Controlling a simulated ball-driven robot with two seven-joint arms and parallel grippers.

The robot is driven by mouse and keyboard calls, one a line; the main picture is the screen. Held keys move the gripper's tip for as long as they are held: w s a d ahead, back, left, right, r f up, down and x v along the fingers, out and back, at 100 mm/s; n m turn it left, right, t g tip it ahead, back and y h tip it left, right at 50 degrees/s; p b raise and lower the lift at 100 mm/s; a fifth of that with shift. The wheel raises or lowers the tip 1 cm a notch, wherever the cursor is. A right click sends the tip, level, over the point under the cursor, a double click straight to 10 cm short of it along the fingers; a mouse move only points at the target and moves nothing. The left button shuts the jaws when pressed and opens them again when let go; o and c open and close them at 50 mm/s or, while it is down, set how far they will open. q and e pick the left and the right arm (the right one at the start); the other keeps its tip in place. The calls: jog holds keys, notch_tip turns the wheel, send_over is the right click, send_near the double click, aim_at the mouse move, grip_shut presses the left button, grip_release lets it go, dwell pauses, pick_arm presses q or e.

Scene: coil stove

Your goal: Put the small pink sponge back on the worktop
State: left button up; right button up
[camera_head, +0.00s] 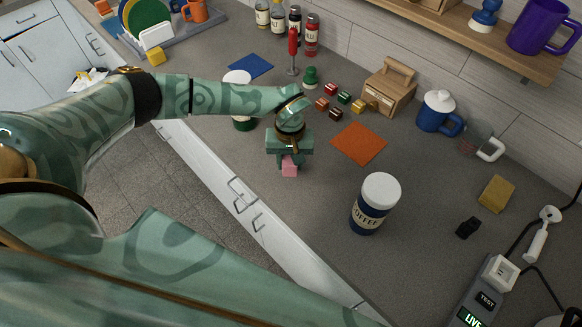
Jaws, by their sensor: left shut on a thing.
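My left gripper (289,163) reaches in from the left and is shut on the small pink sponge (289,170). My right gripper is not in view.
A coffee jar (375,204) stands right of the gripper. An orange cloth (358,143) and a white-lidded jar (239,100) are near. A yellow sponge (496,194) lies at the right. The worktop's front edge (240,205) is close to the left.

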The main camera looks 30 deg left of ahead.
aim_at(291, 168)
pick_arm(q)
jog(key=f, duration=0.3)
jog(key=shift+w+d+f, duration=0.1)
jog(key=shift+w+f, duration=0.05)
jog(key=shift+w, duration=0.05)
jog(key=shift+f, duration=0.15)
jog(key=o, duration=0.7)
jog(key=shift+f, duration=0.2)
jog(key=o, duration=0.4)
jog(key=shift+r, duration=0.1)
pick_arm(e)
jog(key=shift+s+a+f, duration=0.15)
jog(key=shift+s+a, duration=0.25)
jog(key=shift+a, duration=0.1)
pick_arm(q)
jog(key=shift+r, duration=0.25)
jog(key=r, duration=1.1)
jog(key=shift+w+a+r, duration=0.2)
jog(key=shift+w+r, duration=0.1)
jog(key=shift+r, duration=0.1)
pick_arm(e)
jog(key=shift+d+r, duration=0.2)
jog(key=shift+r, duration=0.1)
